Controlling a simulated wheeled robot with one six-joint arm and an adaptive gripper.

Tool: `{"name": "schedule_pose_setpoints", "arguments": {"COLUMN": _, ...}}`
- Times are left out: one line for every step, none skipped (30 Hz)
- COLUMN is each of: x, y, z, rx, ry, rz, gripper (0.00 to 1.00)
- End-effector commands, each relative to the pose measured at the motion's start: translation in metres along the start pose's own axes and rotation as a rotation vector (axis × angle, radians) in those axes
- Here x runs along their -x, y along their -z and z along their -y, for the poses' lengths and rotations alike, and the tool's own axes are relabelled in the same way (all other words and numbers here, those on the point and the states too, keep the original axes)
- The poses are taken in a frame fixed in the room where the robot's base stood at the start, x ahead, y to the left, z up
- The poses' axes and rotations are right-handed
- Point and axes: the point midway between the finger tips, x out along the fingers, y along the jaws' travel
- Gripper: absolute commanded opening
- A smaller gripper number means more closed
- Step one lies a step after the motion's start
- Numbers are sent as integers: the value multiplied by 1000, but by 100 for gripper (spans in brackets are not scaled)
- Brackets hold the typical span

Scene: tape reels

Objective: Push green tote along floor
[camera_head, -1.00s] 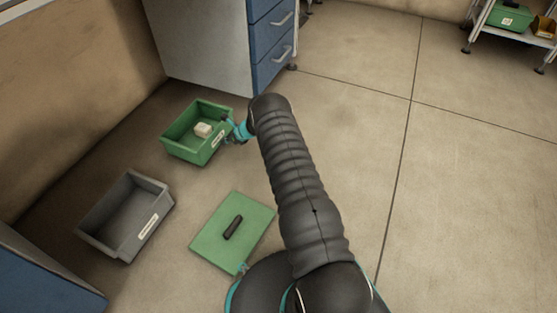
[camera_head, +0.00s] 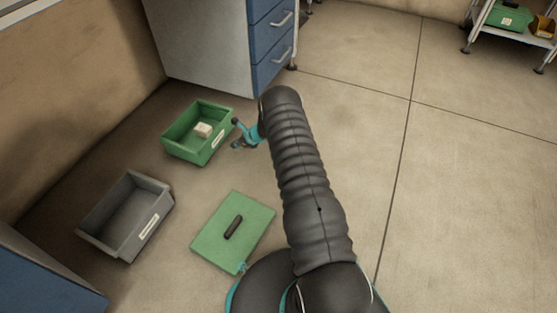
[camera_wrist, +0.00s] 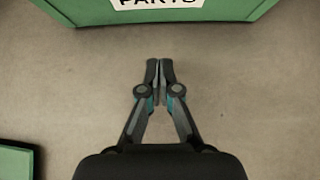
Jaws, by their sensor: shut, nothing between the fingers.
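The green tote (camera_head: 186,151) stands upright on the floor in front of the drawer cabinet, with a pale block (camera_head: 203,130) inside it. Its front wall, labelled "PARTS", shows along the top of the wrist view (camera_wrist: 222,12). My gripper (camera_head: 236,133) is just right of the tote in the head view, low near the floor. In the wrist view my gripper (camera_wrist: 160,64) is shut and empty, its fingertips together and pointing at the labelled wall. A strip of bare floor shows between the fingertips and the tote.
A grey tote (camera_head: 150,190) sits on the floor at the left. A green lid (camera_head: 215,250) with a black handle lies nearer me. The drawer cabinet (camera_head: 210,50) stands behind the green tote. A shelf rack (camera_head: 490,35) is at the far right. Floor at right is clear.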

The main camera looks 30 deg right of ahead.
Motion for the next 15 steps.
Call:
{"name": "schedule_pose_setpoints", "arguments": {"x": 3, "y": 2, "z": 0, "rx": -1, "ry": 0, "rz": 0, "gripper": 0}}
{"name": "schedule_pose_setpoints", "arguments": {"x": 4, "y": 3, "z": 0, "rx": -1, "ry": 0, "rz": 0, "gripper": 0}}
{"name": "schedule_pose_setpoints", "arguments": {"x": 5, "y": 4, "z": 0, "rx": -1, "ry": 0, "rz": 0, "gripper": 0}}
{"name": "schedule_pose_setpoints", "arguments": {"x": 5, "y": 5, "z": 0, "rx": 0, "ry": 0, "rz": 0, "gripper": 0}}
{"name": "schedule_pose_setpoints", "arguments": {"x": 5, "y": 5, "z": 0, "rx": 0, "ry": 0, "rz": 0, "gripper": 0}}
{"name": "schedule_pose_setpoints", "arguments": {"x": 7, "y": 5, "z": 0, "rx": 0, "ry": 0, "rz": 0, "gripper": 0}}
{"name": "schedule_pose_setpoints", "arguments": {"x": 8, "y": 4, "z": 0, "rx": 0, "ry": 0, "rz": 0, "gripper": 0}}
{"name": "schedule_pose_setpoints", "arguments": {"x": 10, "y": 4, "z": 0, "rx": 0, "ry": 0, "rz": 1, "gripper": 0}}
{"name": "schedule_pose_setpoints", "arguments": {"x": 14, "y": 2, "z": 1, "rx": 0, "ry": 1, "rz": 1, "gripper": 0}}
{"name": "schedule_pose_setpoints", "arguments": {"x": 17, "y": 2, "z": 0, "rx": 0, "ry": 0, "rz": 1, "gripper": 0}}
{"name": "schedule_pose_setpoints", "arguments": {"x": 20, "y": 1, "z": 0, "rx": 0, "ry": 0, "rz": 1, "gripper": 0}}
{"name": "schedule_pose_setpoints", "arguments": {"x": 25, "y": 0, "z": 0, "rx": 1, "ry": 0, "rz": 1, "gripper": 0}}
{"name": "schedule_pose_setpoints", "arguments": {"x": 28, "y": 0, "z": 0, "rx": 0, "ry": 0, "rz": 1, "gripper": 0}}
{"name": "schedule_pose_setpoints", "arguments": {"x": 31, "y": 0, "z": 0, "rx": 0, "ry": 0, "rz": 1, "gripper": 0}}
{"name": "schedule_pose_setpoints", "arguments": {"x": 35, "y": 0, "z": 0, "rx": -1, "ry": 0, "rz": 0, "gripper": 0}}
